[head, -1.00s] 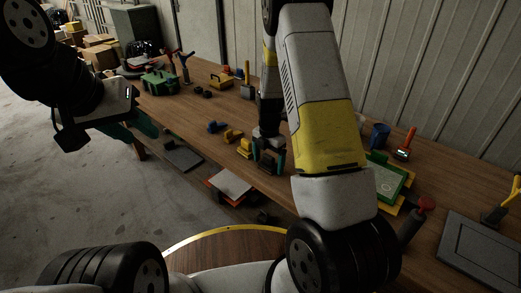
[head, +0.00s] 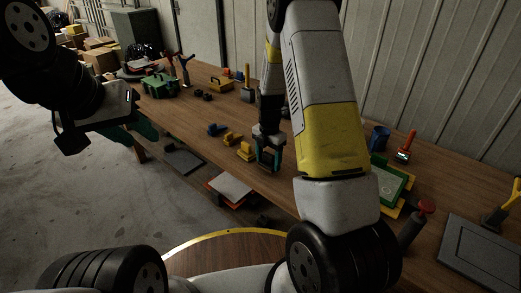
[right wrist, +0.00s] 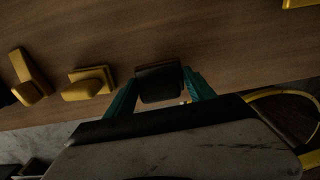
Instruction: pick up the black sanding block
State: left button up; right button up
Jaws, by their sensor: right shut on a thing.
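The black sanding block (right wrist: 159,84) sits between the two teal fingers of my right gripper (right wrist: 160,92) in the right wrist view. The fingers touch or nearly touch its sides, and the gripper is shut on it. In the head view my right gripper (head: 268,158) points down at the workbench (head: 190,112) near its front edge. The block is mostly hidden there by the fingers, and I cannot tell whether it is clear of the bench top.
Yellow sanding blocks (head: 245,152) stand just left of my right gripper; they also show in the right wrist view (right wrist: 88,84). A green tray (head: 388,182) and grey panel (head: 482,250) lie to the right.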

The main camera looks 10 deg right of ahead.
jog(key=shift+r, duration=0.85)
jog(key=s+a, duration=0.2)
jog(key=s, duration=0.5)
jog(key=s+a+r, duration=0.1)
jog(key=s+a, duration=0.1)
jog(key=s, duration=0.6)
jog(key=shift+s+a, duration=0.2)
jog(key=shift+a, duration=0.05)
jog(key=shift+r, duration=0.1)
